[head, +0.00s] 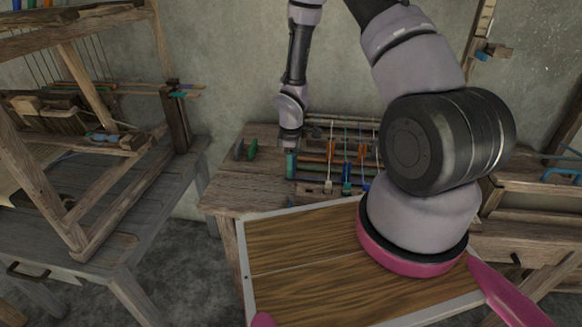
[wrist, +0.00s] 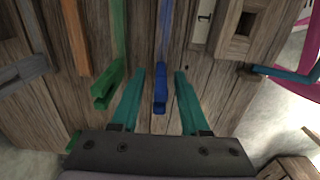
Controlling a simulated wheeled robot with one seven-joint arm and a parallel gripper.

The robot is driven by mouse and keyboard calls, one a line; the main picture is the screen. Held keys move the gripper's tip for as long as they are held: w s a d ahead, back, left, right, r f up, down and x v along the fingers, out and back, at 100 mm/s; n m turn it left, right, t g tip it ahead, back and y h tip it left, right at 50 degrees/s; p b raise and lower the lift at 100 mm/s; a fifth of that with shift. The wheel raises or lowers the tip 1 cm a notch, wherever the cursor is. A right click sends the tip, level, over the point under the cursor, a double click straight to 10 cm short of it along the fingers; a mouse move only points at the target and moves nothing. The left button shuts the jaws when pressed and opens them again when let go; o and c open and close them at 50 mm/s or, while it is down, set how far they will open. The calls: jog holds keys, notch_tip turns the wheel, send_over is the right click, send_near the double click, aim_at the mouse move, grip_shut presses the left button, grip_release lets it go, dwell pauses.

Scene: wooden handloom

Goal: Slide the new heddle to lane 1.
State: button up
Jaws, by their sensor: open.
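My gripper (head: 291,164) is at the left end of the heddle rack on the wooden bench in the head view. In the wrist view its two teal fingers (wrist: 158,102) are apart. A blue heddle bar (wrist: 160,88) lies between the fingers, with a gap on each side. A green heddle bar (wrist: 108,84) is just left of the left finger, and an orange bar (wrist: 80,40) is further left. I cannot tell which bar is the new heddle, nor the lane numbers.
A dark teal bar (wrist: 288,72) sticks out on the right in the wrist view. A green block (head: 251,149) stands on the bench (head: 240,188) left of the rack. A wooden loom (head: 88,100) stands at the left. The bench's left part is mostly clear.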

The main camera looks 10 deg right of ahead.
grip_shut()
dwell(1.4)
